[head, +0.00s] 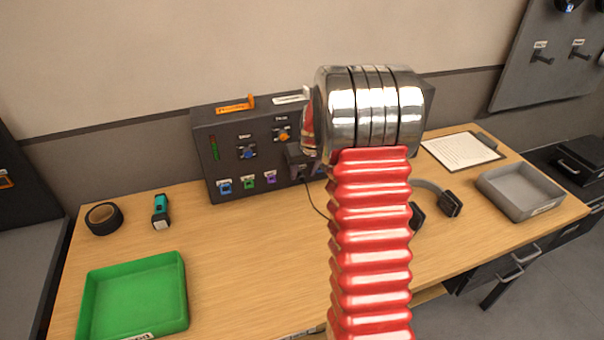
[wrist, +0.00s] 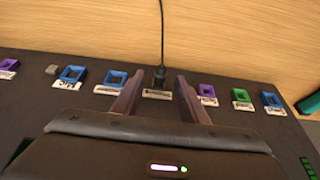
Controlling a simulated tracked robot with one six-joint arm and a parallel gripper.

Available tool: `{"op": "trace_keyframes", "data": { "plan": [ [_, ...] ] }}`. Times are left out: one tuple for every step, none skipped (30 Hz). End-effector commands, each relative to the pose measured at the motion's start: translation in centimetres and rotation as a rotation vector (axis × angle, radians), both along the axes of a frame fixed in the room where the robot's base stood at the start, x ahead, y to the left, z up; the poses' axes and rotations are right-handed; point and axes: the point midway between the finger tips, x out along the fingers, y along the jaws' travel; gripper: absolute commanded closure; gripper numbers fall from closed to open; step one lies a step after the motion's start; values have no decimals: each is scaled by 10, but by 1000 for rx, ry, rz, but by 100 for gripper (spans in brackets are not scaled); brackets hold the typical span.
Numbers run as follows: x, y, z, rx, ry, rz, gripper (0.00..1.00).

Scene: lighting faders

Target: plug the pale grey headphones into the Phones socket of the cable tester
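The cable tester (head: 232,130) is a dark grey box at the back of the table, with rows of coloured sockets on its face. The headphones (head: 427,186) lie on the table right of my arm, with a pale grey band and dark ear pads; my arm hides part of them. Their thin cable (wrist: 162,35) runs to a small dark plug (wrist: 159,76), which stands at the tester's socket row over a label too blurred to read. It looks seated there. My gripper (wrist: 158,82) is open, one finger on each side of the plug, with gaps between. In the head view my gripper (head: 302,172) is partly hidden.
A green tray (head: 84,300) is at the front left, with black tape (head: 104,231) and a teal torch (head: 161,208) behind it. A grey tray (head: 495,195) and a clipboard (head: 490,136) are at the right. The table's middle left is clear.

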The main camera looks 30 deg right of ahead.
Motion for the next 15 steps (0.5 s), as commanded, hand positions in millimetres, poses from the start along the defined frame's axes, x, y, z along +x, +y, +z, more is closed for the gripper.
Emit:
{"op": "trace_keyframes", "data": {
  "plan": [
    [-2,0,7,-1,-2,0,60],
    [-4,1,10,-1,-2,0,60],
    [-6,1,16,-1,-2,0,60],
    [-7,1,20,-2,-3,0,60],
    [-9,2,25,-2,-3,0,60],
    [-12,2,31,-1,-3,-1,60],
    [-13,3,35,-1,-3,-1,60],
    [-15,3,39,-1,-3,-1,60],
    [-17,4,45,-2,-4,-1,60],
    [-19,5,50,-2,-4,-1,60],
    [-21,5,54,0,-3,-1,60],
    [-24,6,60,-2,-4,-1,60],
    [-25,6,64,-2,-4,-1,60],
    [-27,7,69,-1,-3,-1,60],
    [-30,7,75,-1,-3,-1,60]
  ]
}}
